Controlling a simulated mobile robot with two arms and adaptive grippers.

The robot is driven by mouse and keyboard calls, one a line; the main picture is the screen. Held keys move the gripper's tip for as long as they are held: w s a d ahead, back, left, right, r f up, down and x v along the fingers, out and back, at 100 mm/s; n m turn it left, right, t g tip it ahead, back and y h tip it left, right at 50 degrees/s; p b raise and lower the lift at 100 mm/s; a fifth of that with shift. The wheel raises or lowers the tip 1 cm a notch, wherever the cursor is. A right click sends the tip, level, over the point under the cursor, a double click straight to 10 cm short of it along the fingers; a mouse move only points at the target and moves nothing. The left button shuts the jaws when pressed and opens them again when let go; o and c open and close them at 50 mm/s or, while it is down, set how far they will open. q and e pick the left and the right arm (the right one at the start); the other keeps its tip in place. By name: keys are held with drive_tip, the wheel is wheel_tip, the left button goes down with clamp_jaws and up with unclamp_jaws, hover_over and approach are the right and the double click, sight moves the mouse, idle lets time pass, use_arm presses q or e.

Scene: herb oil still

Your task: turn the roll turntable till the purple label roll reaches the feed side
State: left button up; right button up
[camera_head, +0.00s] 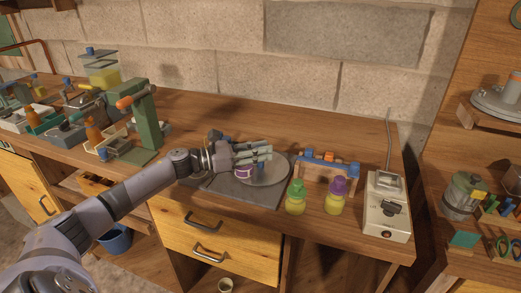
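The roll turntable is a round grey disc (272,174) on a dark square base (225,187) near the bench's front edge. The purple label roll (243,173) is on the disc's left part, just below my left gripper. A small blue piece (261,166) shows beside it under the fingers. My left gripper (271,153) reaches in from the left over the disc. Its two fingers point right with a narrow gap, and I see nothing held between them. Whether it touches the disc or a roll is unclear. It hides the disc's back left part. My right gripper is not in view.
Green-capped (296,197) and purple-capped (336,197) bottles stand right of the turntable, before a wooden rack (327,177) with blue tops. A cream switch box (386,207) stands at the bench's right end. A green press (144,115) is at the left. The bench behind the disc is fairly clear.

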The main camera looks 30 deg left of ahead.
use_arm(q)
drive_tip(key=o, duration=0.3)
drive_tip(key=v, duration=1.2)
idle(0.3)
